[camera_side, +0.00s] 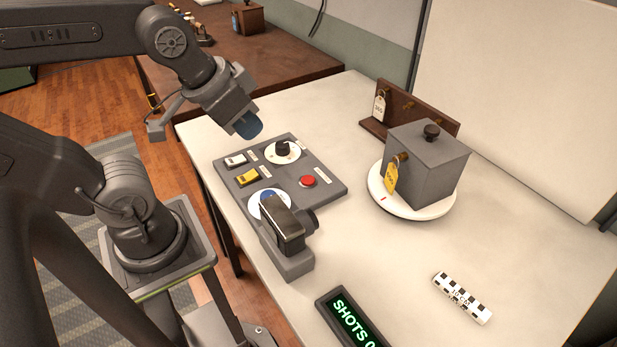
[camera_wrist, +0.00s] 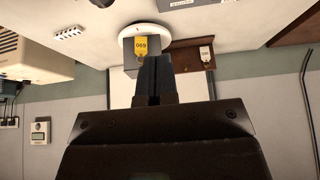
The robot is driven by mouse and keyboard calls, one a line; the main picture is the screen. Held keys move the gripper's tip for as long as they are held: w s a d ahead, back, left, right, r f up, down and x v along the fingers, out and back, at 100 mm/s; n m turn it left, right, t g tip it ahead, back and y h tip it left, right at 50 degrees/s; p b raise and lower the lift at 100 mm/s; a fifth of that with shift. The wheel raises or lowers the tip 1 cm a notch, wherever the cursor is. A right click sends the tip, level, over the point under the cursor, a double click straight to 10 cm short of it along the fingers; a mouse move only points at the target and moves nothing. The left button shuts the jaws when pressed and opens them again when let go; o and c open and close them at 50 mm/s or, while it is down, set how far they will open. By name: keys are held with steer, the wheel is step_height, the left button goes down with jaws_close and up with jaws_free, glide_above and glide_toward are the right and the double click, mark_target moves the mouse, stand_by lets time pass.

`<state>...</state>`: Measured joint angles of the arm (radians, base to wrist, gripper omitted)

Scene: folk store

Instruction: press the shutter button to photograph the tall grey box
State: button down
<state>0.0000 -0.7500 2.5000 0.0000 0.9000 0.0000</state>
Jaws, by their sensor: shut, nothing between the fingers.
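The grey box (camera_side: 430,163) with a dark knob on top and a yellow tag (camera_side: 391,179) stands on a round white turntable (camera_side: 447,206). In the wrist view the tag (camera_wrist: 141,46) reads 069, and my fingers partly hide the box. A red round button (camera_side: 307,181) sits on the grey control panel (camera_side: 328,193). A dark camera (camera_side: 285,222) on a grey mount stands at the panel's near edge. My gripper (camera_side: 248,125) is shut and empty, in the air by the panel's far left corner, apart from the button. Its shut fingers (camera_wrist: 155,78) show in the wrist view.
The panel also holds a black knob (camera_side: 282,147) on a white dial, a white rocker switch (camera_side: 235,160) and a yellow one (camera_side: 247,177). A green-lit SHOTS display (camera_side: 352,320) and a black-and-white scale bar (camera_side: 462,298) lie nearer. A brown tag rack (camera_side: 432,114) stands behind the box.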

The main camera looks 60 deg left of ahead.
steer(key=m+t+h, duration=0.3)
steer(key=m+h, duration=0.1)
steer(key=m, duration=1)
glide_above(307, 181)
step_height(307, 181, down, 10)
steer(key=shift+f, duration=4.45)
